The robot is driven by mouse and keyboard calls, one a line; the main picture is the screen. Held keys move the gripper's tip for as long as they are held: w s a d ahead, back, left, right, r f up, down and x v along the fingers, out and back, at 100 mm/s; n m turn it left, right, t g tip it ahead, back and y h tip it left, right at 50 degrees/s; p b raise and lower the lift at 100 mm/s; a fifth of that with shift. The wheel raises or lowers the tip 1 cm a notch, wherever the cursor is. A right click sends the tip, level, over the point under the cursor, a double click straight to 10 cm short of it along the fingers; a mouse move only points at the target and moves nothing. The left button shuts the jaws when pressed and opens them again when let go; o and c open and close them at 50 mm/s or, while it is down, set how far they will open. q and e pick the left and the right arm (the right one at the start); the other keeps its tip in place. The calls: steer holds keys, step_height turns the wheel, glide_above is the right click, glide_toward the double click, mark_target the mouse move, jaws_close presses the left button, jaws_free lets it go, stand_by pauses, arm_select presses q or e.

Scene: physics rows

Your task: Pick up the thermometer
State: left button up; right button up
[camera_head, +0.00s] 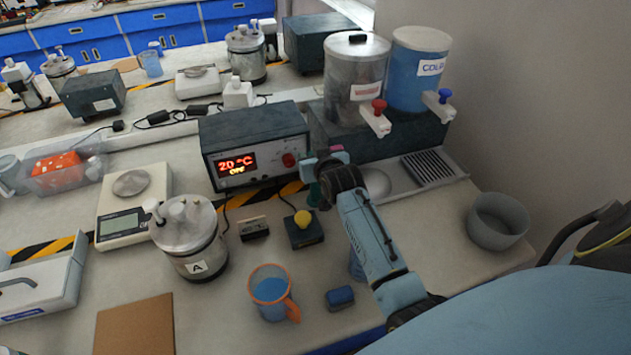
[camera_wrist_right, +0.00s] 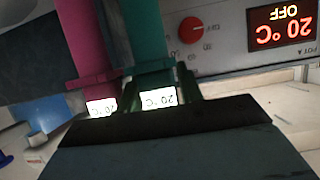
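Two thermometer-like devices with lit "20 °C" displays show in the right wrist view, one green (camera_wrist_right: 148,40) and one magenta (camera_wrist_right: 82,45). The task does not say which one is meant. My right gripper (camera_wrist_right: 152,85) is at the green one, with dark finger parts on both sides of it. I cannot tell whether they press on it. The magenta one is beside it, outside the fingers. In the head view, my right gripper (camera_head: 325,172) is in front of the heater box's right end and hides most of both devices. My left gripper is not in view.
The heater box (camera_head: 255,145) reads "20 °C OFF". A steel tank (camera_head: 355,80) and a blue "COLD" tank (camera_head: 418,68) stand behind. An orange-handled blue cup (camera_head: 270,290), canister A (camera_head: 188,235), a scale (camera_head: 130,205) and a grey bowl (camera_head: 497,220) stand around.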

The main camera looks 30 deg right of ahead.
jaws_close()
